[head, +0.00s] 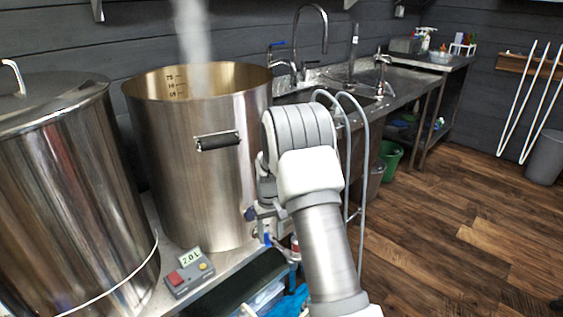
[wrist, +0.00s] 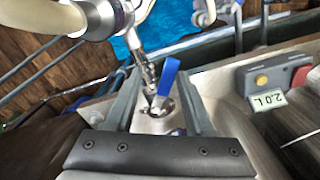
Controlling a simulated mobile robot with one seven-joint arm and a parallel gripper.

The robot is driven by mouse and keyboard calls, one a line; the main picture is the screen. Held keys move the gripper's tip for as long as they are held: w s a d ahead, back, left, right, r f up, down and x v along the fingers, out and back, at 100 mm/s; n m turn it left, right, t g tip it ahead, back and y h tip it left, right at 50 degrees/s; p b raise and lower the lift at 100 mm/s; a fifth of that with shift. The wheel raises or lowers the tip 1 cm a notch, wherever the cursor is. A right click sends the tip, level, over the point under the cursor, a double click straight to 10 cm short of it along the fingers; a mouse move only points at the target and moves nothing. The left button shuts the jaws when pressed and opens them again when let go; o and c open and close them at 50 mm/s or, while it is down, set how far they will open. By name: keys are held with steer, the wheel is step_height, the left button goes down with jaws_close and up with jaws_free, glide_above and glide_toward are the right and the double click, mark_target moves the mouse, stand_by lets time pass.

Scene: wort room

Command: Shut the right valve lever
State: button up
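A blue valve lever (wrist: 168,76) stands at the middle of the wrist view, on a metal valve fitting. My gripper (wrist: 158,90) is open, with one grey finger on each side of this lever. The lever is nearer the right-hand finger in that view; I cannot tell whether they touch. In the head view blue valve parts (head: 268,239) show low at the front of the open steel kettle (head: 195,185), beside my arm. My gripper is mostly hidden there by my arm. I cannot tell from these frames which lever is the right one.
A control box (head: 188,273) reading 2.0 L sits on the bench before the kettles. A lidded steel kettle (head: 65,190) stands at left. Grey hoses (head: 364,150) hang right of my arm. A sink counter (head: 400,85) is behind. The wooden floor (head: 460,220) at right is clear.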

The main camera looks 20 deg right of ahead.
steer(key=d+n+b, duration=0.2)
steer(key=n, duration=0.1)
steer(key=d+n+b, duration=0.1)
steer(key=n, duration=0.1)
steer(key=shift+w+f, duration=0.15)
steer(key=shift+w, duration=0.15)
steer(key=s+r+p, duration=0.2)
steer(key=r+p, duration=0.1)
steer(key=r, duration=0.6)
steer(key=s+a+r+m+p, duration=0.1)
steer(key=r+p, duration=0.3)
steer(key=r, duration=0.6)
steer(key=s+r+t+p, duration=0.1)
steer(key=s+r+p, duration=0.2)
steer(key=r, duration=0.7)
steer(key=shift+s+a+r, duration=0.15)
steer(key=shift+a+r, duration=0.1)
steer(key=shift+a, duration=0.1)
